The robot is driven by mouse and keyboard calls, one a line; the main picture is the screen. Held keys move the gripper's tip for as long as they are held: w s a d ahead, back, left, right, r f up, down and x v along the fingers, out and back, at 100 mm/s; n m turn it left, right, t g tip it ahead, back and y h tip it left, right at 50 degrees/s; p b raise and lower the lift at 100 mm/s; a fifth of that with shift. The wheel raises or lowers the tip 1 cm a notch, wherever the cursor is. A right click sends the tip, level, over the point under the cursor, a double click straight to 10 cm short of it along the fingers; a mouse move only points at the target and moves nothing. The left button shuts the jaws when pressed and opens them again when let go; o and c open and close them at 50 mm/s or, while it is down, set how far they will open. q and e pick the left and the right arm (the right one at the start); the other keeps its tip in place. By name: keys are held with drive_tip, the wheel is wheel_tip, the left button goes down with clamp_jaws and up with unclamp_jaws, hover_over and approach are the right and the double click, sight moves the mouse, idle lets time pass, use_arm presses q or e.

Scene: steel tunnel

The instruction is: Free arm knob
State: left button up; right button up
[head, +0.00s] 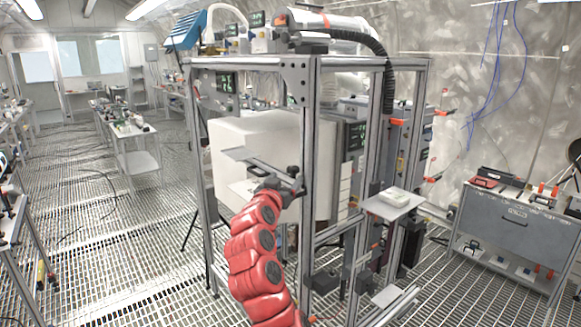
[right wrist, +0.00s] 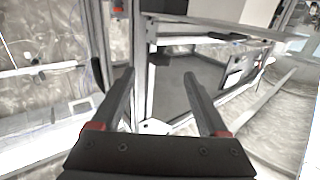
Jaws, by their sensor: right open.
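My right arm, red, reaches up from the bottom of the head view, and its dark gripper (head: 283,184) is at the front post of a tall metal frame (head: 305,130). In the right wrist view the gripper (right wrist: 160,74) is open, its two dark fingers spread with nothing held between them. A grey upright post shows beyond and between the fingers. A small dark, knob-like part (head: 293,171) shows right by the gripper in the head view; I cannot tell whether they touch. I cannot tell for certain which part is the arm knob. My left gripper is not in view.
A white box-shaped housing (head: 262,135) sits inside the frame, with a thin flat plate (head: 245,155) in front. A small white shelf (head: 393,204) juts out at the right. A grey cabinet (head: 510,225) stands farther right. Grating floor (head: 110,240) is open at left.

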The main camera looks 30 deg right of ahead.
sight(291, 172)
drive_tip(key=p+x, duration=0.1)
drive_tip(key=x, duration=0.3)
drive_tip(key=shift+w+d, duration=0.15)
drive_tip(key=shift+d, duration=0.1)
drive_tip(key=shift+w+d+p, duration=0.45)
drive_tip(key=shift+f, duration=0.1)
clamp_jaws()
